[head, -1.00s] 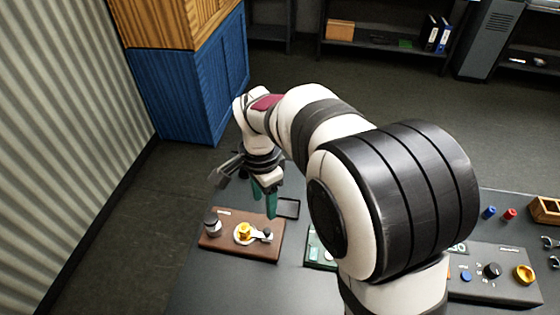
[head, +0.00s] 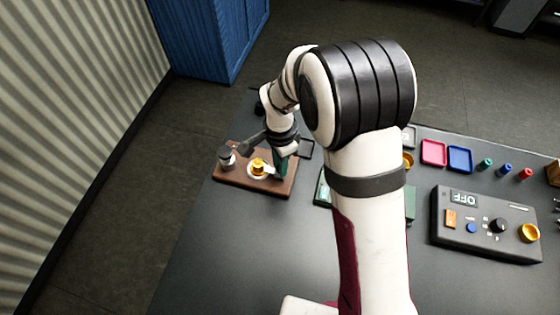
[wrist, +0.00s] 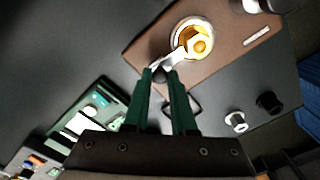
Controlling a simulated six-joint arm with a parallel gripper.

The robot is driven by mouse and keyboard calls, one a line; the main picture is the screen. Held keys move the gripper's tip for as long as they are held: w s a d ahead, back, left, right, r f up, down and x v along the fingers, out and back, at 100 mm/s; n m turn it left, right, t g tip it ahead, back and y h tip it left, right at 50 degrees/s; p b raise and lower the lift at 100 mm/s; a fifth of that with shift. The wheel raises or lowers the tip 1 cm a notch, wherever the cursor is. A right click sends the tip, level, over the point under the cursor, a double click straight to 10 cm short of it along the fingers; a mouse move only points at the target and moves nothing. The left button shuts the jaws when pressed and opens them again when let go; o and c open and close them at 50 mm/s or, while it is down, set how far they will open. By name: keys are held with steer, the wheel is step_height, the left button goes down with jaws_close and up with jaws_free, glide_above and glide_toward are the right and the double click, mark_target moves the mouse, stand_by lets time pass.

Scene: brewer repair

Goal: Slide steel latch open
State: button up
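The steel latch (wrist: 166,62) is a thin bright arm running from a steel ring around a yellow hex nut (wrist: 200,46). It ends at a dark knob (wrist: 160,76). It is mounted on a brown board (head: 230,181), and the yellow nut also shows in the head view (head: 258,166). My gripper (wrist: 160,77), with two green fingers, points down at the latch's free end. The fingertips are slightly apart with the knob between them in the wrist view; whether they press on it I cannot tell. In the head view my gripper (head: 278,174) hides the knob.
A grey cylinder (head: 226,152) stands on the board's left end. A dark square tray (head: 306,148) lies behind the board's right end. A green panel (wrist: 97,108) lies beside the board. A control box (head: 470,242) reading OFF is at right. The front tabletop is clear.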

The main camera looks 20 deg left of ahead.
jaws_close()
stand_by(1.0)
